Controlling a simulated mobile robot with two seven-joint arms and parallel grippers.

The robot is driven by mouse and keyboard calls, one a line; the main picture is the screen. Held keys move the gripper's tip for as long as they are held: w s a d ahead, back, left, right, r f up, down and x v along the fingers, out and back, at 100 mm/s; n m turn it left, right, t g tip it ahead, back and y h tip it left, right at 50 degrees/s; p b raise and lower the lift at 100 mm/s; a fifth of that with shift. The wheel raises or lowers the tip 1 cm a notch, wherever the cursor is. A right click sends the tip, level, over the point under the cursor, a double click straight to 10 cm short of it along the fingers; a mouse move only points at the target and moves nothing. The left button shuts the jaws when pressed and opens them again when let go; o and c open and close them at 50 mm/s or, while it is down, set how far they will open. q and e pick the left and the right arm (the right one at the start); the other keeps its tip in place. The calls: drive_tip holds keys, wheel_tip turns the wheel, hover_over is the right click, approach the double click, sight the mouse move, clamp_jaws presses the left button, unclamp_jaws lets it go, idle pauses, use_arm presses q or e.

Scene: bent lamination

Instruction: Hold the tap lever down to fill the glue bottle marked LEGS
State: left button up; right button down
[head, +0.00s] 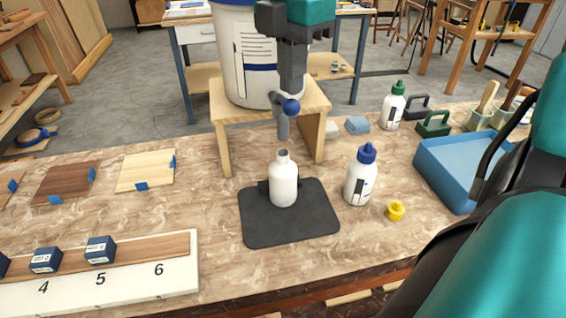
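An open white bottle (284,186) without a cap stands upright on a black mat (262,228), below the grey tap spout (282,127). No LEGS marking is readable on the side I see. The tap's lever with a blue knob (291,106) is at the front of a large white bucket (232,50) on a wooden stand (222,108). My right gripper (292,88) points down just above the lever, its dark fingers together with nothing visible between them. I cannot tell whether it touches the lever. My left gripper is out of view.
A yellow cap (396,211) and a blue-capped bottle (360,178) stand right of the mat. A green-capped bottle (392,108) is behind. A blue tray (446,170) is at right. Wood samples (146,170) and a numbered board (130,280) lie left.

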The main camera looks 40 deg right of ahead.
drive_tip(key=shift+f+b, duration=0.85)
drive_tip(key=shift+f, duration=0.15)
drive_tip(key=shift+f+b, duration=1)
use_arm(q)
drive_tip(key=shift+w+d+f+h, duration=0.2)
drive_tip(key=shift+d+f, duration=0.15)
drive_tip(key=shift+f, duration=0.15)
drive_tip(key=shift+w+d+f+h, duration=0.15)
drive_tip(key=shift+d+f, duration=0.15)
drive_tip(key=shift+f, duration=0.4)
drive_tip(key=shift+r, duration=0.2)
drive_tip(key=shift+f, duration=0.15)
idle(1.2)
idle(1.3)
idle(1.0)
